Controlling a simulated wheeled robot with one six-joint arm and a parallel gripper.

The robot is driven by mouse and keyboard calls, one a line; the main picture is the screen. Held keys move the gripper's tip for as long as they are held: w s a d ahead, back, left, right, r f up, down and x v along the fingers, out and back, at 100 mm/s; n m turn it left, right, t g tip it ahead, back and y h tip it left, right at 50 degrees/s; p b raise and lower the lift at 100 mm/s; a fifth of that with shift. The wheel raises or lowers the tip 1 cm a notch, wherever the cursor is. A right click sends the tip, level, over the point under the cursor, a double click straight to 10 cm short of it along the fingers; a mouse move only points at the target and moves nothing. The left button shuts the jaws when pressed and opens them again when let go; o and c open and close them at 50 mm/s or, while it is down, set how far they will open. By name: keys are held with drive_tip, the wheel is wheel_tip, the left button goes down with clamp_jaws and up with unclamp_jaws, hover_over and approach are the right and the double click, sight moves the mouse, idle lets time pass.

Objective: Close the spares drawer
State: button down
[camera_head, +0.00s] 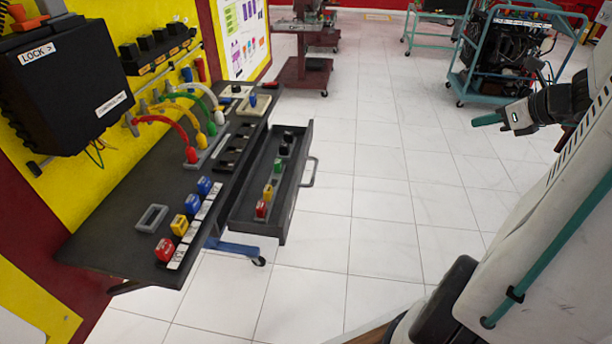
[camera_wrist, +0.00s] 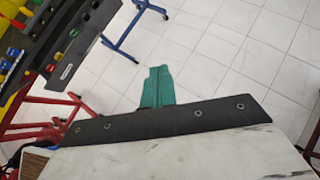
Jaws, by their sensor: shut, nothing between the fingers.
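The spares drawer (camera_head: 291,207) is a dark tray pulled out from the right side of the black workbench (camera_head: 120,215). A grey handle (camera_head: 312,172) is on its outer front. Inside lie red, yellow, green and black pieces. My gripper (camera_head: 487,119) has teal fingers and is at the right of the head view, well apart from the drawer. In the wrist view its fingers (camera_wrist: 157,86) are together and empty, over white floor.
White tiled floor (camera_head: 380,215) lies clear between the drawer and my arm. An engine on a teal wheeled stand (camera_head: 470,85) is at the upper right. A yellow board with a black lock box (camera_head: 65,85) rises behind the bench.

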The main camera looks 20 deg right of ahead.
drive_tip(key=w+a+f+n+g+y, duration=0.2)
drive_tip(key=w+a+f+n+y, duration=0.3)
drive_tip(key=w+a, duration=0.65)
drive_tip(key=n+g+y, duration=0.1)
drive_tip(key=n+g, duration=0.2)
drive_tip(key=n, duration=0.2)
approach(299, 181)
drive_tip(key=x, duration=0.6)
drive_tip(key=shift+w+d+f, duration=0.15)
drive_tip(key=shift+w+f, duration=0.05)
drive_tip(key=shift+f, duration=0.2)
